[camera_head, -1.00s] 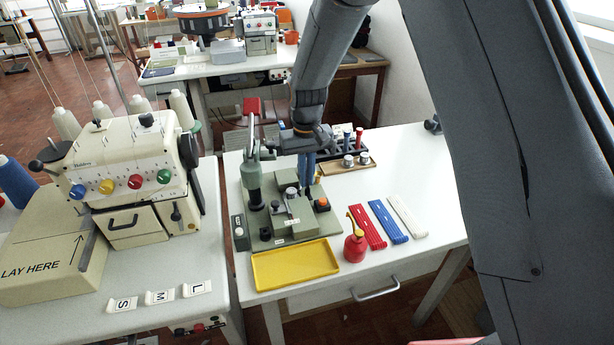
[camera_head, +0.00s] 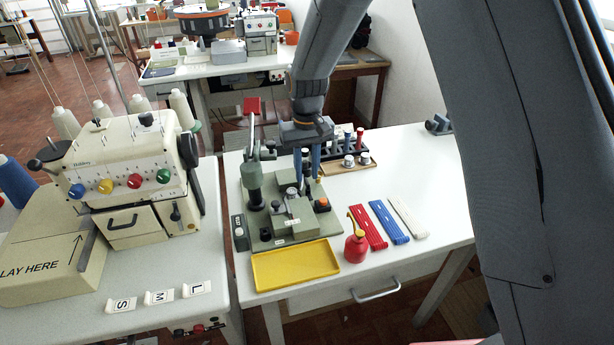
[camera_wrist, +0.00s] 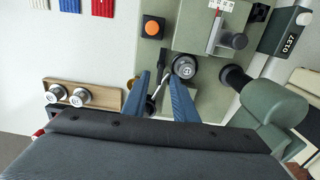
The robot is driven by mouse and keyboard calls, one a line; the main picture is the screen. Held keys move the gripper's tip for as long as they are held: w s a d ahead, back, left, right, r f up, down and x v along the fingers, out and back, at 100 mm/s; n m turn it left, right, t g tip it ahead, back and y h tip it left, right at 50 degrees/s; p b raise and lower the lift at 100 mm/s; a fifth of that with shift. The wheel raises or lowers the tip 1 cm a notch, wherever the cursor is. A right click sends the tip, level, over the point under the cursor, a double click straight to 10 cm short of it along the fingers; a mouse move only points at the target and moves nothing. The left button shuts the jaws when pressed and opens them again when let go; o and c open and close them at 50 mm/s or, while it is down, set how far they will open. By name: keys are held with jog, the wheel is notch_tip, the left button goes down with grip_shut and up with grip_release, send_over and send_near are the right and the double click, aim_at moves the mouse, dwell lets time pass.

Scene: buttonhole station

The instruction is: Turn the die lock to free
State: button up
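The green-grey buttonhole press (camera_head: 290,232) stands on the white table, with a green column (camera_head: 253,187) at its left. My gripper (camera_head: 307,178) points down over the back right of its base plate. In the wrist view my gripper (camera_wrist: 158,78) has two blue fingers, apart. A thin metal rod (camera_wrist: 160,86) with a dark end shows in the gap between them; I see no contact with it. I cannot tell for sure which of these is the die lock.
An orange button (camera_wrist: 152,27) sits on the plate's corner. A wooden tray (camera_wrist: 108,97) with silver round pieces lies close by.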

aim_at(307, 181)
notch_tip(307, 181, up, 6)
jog(key=shift+f+b, duration=0.1)
jog(key=shift+b, duration=0.45)
jog(key=s+d+m, duration=0.3)
jog(key=s+d, duration=1.6)
jog(key=s, duration=0.4)
jog(key=shift+s+d+f+t, duration=0.2)
jog(key=shift+f+t, duration=0.05)
jog(key=shift+t, duration=0.15)
